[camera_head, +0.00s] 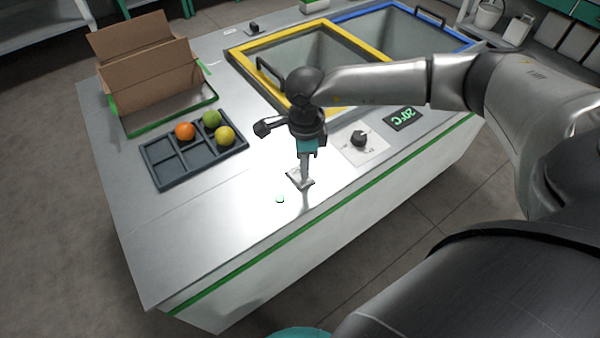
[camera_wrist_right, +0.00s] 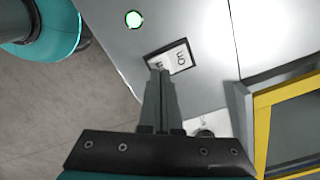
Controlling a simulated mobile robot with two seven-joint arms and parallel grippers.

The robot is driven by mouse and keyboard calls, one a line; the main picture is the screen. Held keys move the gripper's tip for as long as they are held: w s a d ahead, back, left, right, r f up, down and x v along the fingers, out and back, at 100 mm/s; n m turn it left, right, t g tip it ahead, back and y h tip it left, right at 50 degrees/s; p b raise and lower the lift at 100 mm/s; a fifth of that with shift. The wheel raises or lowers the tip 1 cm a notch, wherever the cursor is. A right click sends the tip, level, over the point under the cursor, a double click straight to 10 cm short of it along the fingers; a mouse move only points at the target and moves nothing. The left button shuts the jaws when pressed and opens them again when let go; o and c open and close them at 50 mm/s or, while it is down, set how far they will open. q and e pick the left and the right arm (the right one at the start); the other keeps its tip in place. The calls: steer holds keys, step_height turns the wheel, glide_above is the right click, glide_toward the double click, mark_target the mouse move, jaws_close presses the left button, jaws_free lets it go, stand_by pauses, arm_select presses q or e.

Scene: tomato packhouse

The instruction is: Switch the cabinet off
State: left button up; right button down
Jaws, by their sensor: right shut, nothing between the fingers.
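The cabinet (camera_head: 240,222) is a long steel-topped counter with a green stripe along its front. Its switch (camera_head: 293,175) is a small white rocker in a dark frame near the front edge. In the right wrist view the switch (camera_wrist_right: 181,57) shows "on" at one end; my fingertips cover part of the other end. A round indicator light (camera_wrist_right: 133,19) beside it glows green; it also shows in the head view (camera_head: 280,199). My right gripper (camera_head: 304,181) points down at the switch, shut and empty; I cannot tell whether it touches. My left gripper is not in view.
A black knob (camera_head: 359,139) and a 20°C display (camera_head: 403,118) lie right of the switch. Yellow-framed (camera_head: 357,43) and blue-framed (camera_head: 443,32) lids are behind. A dark tray (camera_head: 162,176) with fruit and a cardboard box (camera_head: 150,75) stand left. The front left top is clear.

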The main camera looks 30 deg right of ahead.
arm_select(q)
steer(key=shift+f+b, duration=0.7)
steer(key=shift+b, duration=0.05)
arm_select(e)
steer(key=shift+f, duration=0.95)
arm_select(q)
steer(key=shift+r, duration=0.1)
arm_select(e)
steer(key=shift+r, duration=0.1)
steer(key=shift+r+p, duration=1.75)
steer(key=shift+r, duration=0.1)
steer(key=shift+r+p, duration=0.75)
steer(key=shift+r, duration=0.15)
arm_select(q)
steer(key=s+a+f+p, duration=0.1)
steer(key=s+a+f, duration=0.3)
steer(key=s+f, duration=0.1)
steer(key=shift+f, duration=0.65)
arm_select(e)
steer(key=shift+r, duration=0.7)
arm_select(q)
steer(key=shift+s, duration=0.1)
